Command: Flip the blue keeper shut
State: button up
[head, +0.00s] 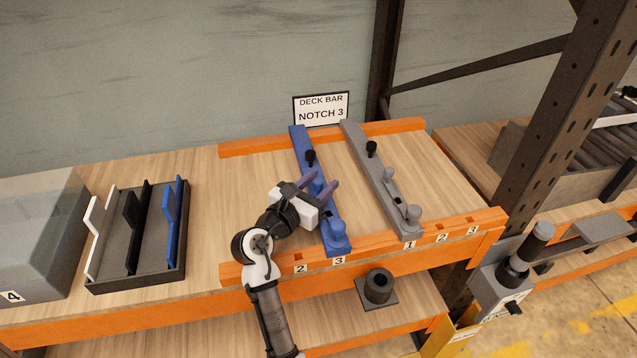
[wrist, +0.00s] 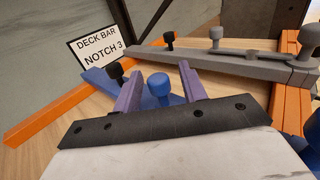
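The blue bar (head: 300,143) lies across the deck from back to front, with a black knob (head: 310,157) near its back end. A blue rounded post (head: 337,240) stands at its front end. In the wrist view a blue knob (wrist: 158,88), apparently the blue keeper's, stands between the purple fingers of my gripper (wrist: 158,85). My gripper (head: 321,182) is open over the middle of the bar, with a finger on either side of the knob. I cannot tell whether they touch it. The gripper hides much of the keeper in the head view.
A grey bar (head: 362,160) with similar knobs lies to the right. A "DECK BAR NOTCH 3" sign (head: 321,108) stands behind. Orange rails (head: 460,226) with numbered notches border the deck. A dark tray (head: 135,272) with upright plates and a translucent box (head: 40,235) stand left.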

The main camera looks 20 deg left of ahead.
jog(key=shift+s, duration=0.1)
jog(key=b+v, duration=0.3)
jog(key=v, duration=1)
jog(key=shift+s, duration=0.3)
